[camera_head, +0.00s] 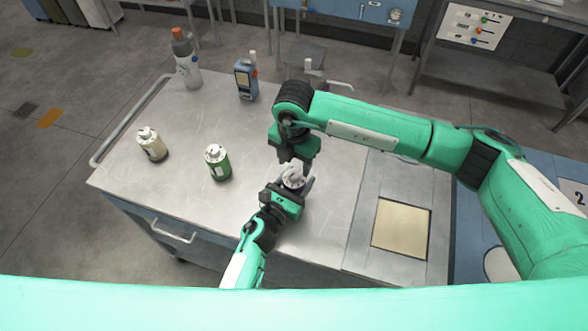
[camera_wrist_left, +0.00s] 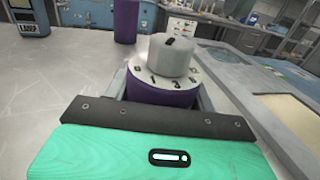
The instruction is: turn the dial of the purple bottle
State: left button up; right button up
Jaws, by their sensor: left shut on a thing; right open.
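The purple bottle (camera_head: 294,186) stands upright near the middle of the metal table, largely hidden by my grippers in the head view. In the left wrist view its purple body (camera_wrist_left: 160,95) shows under a numbered white collar and a grey-white dial (camera_wrist_left: 163,57) with a dark mark on top. My left gripper (camera_head: 296,182) is shut on the bottle, one finger on each side of it. My right gripper (camera_head: 292,163) is open, pointing down just above the dial. Whether it touches the dial I cannot tell.
A grey orange-capped bottle (camera_head: 186,62) and a blue device (camera_head: 246,80) stand farther back. A purple cylinder (camera_wrist_left: 127,20) shows behind. A beige square panel (camera_head: 401,229) lies right.

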aim_at(294, 173)
jog(key=shift+f, duration=2.05)
jog(key=c, duration=1)
